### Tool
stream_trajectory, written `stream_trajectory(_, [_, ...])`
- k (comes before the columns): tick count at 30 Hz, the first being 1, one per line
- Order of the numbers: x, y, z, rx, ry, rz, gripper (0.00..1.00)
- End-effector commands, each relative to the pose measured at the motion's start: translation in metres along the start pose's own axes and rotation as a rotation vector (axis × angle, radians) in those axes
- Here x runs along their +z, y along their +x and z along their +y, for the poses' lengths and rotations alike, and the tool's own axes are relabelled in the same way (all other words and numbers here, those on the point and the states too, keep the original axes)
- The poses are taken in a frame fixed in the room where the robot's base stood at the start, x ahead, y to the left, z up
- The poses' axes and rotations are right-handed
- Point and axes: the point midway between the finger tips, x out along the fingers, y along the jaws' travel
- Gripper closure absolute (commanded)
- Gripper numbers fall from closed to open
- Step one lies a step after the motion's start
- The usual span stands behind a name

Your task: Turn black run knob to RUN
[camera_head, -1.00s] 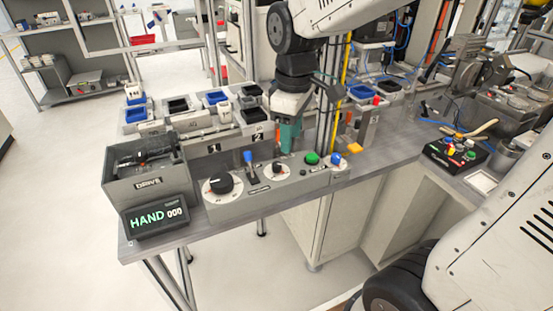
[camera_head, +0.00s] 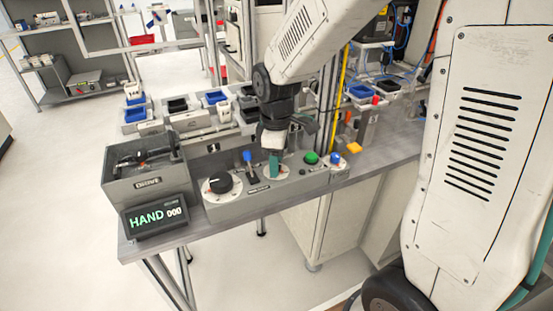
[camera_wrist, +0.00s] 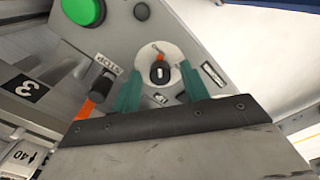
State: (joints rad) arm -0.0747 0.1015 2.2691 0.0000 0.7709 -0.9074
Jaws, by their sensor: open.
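The small black knob (camera_wrist: 158,72) sits on a round white dial in the wrist view, with a red-orange mark on the dial's rim. My gripper (camera_wrist: 159,69) is open, with one teal finger on each side of this knob. I cannot tell whether the fingers touch it. In the head view my gripper (camera_head: 274,166) is over the middle dial (camera_head: 267,173) of the grey control panel (camera_head: 245,204), and hides most of the knob. Small labels beside the dial are too small to read surely.
A larger black knob (camera_head: 220,183) and a blue-topped lever (camera_head: 248,157) stand left of my gripper. A green button (camera_head: 311,158) and a blue knob (camera_head: 335,159) stand right. The display (camera_head: 157,215) reads HAND 000. A grey bin (camera_head: 147,182) stands behind it.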

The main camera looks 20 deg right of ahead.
Motion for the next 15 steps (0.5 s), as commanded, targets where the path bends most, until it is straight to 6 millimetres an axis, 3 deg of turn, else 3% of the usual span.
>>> stream_trajectory(6, [-0.0001,0.0002,-0.0002,0.0,0.0,0.0,0.58])
stream_trajectory(11, [-0.0001,0.0001,-0.0002,0.0,0.0,0.0,1.0])
stream_trajectory(15, [-0.0001,0.0,-0.0002,0.0,0.001,0.0,1.0])
